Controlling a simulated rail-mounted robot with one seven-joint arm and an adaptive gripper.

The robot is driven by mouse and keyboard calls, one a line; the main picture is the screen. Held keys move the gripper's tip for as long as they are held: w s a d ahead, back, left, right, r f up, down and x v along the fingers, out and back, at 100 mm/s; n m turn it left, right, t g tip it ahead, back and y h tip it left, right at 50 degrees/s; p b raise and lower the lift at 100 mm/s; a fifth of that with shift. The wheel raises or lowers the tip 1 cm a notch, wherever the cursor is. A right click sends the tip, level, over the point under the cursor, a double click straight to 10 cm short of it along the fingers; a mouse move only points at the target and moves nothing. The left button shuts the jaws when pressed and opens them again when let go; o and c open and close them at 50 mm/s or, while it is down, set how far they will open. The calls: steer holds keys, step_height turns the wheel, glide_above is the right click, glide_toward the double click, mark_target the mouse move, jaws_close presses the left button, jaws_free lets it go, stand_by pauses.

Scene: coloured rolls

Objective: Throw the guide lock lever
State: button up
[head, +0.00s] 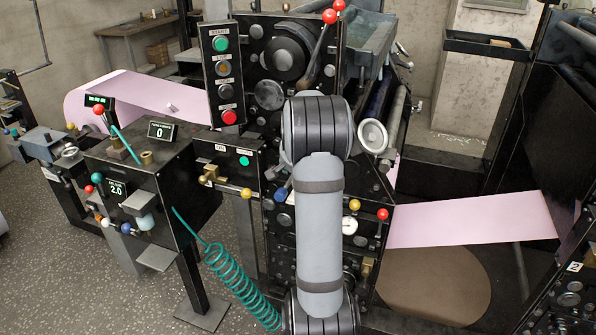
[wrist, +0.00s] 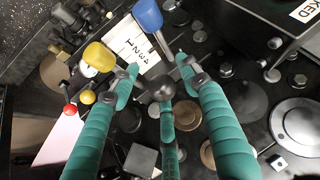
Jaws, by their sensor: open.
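My gripper (wrist: 158,70) has teal fingers and is open, with nothing seen held between them. In the wrist view a blue-tipped handle (wrist: 148,15) lies just beyond the fingertips, and a yellow-tipped handle (wrist: 98,56) is left of them; neither is gripped. A white label (wrist: 143,47) with dark letters lies between these handles. A cut-off label ending in "KED" (wrist: 306,10) is at top right. I cannot tell which handle is the guide lock lever. In the head view a blue handle (head: 283,193) shows beside my arm, which hides the gripper.
A button panel (head: 222,72) hangs left of my arm. Red-knobbed levers (head: 330,15) rise above the black machine. A pink web (head: 470,220) runs out to the right. A coiled teal hose (head: 235,280) hangs at lower left. Red (wrist: 70,110) and yellow (wrist: 88,97) knobs are near the left finger.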

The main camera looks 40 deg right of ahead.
steer(key=shift+r, duration=0.1)
steer(key=v, duration=1.2)
steer(key=x, duration=1.2)
steer(key=shift+d+r+p, duration=0.15)
steer(key=shift+r+p, duration=0.05)
steer(key=shift+p, duration=0.2)
steer(key=shift+f+b, duration=0.2)
steer(key=shift+b, duration=0.2)
